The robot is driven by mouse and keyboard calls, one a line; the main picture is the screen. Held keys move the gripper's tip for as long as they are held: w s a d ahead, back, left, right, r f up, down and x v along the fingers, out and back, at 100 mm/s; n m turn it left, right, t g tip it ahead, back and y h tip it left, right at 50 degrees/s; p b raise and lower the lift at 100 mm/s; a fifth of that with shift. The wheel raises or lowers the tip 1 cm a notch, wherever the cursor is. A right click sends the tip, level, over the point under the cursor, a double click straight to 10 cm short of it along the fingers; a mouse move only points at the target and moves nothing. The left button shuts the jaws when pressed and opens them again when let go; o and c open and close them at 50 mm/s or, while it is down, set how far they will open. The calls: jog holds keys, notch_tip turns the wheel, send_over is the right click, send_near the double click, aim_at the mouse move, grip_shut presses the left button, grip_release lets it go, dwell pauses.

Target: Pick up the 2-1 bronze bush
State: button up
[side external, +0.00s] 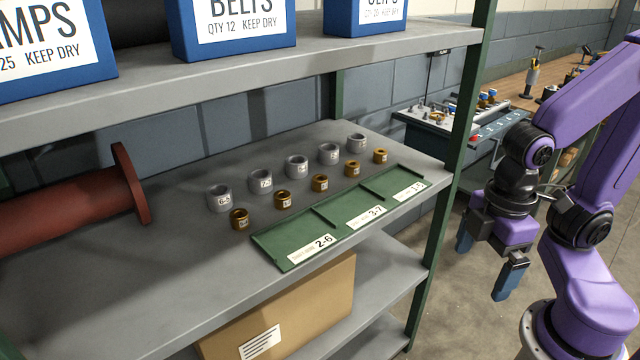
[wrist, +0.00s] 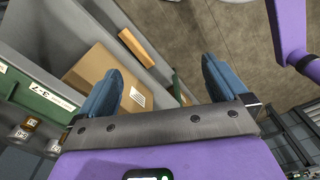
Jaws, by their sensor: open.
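Several small bronze bushes stand in a slanting row on the grey shelf in the side view: a front one (side external: 239,219), then others (side external: 283,199), (side external: 320,182), (side external: 352,168) and a far one (side external: 380,156). Each has a small tag, too small to read, so I cannot tell which is 2-1. My gripper (side external: 488,264) hangs off the shelf's right end, apart from the bushes, with blue fingers spread and empty.
Several grey bushes (side external: 219,199) stand behind the bronze row. A green tray (side external: 279,238) with compartments labelled 2-6, 3-7 and one unclear lies in front. A green post (side external: 459,130) stands between shelf and arm. An upper shelf (side external: 250,72) overhangs; a red flanged pipe (side external: 75,198) lies left.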

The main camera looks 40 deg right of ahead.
dwell(0.3)
jog(key=c, duration=0.5)
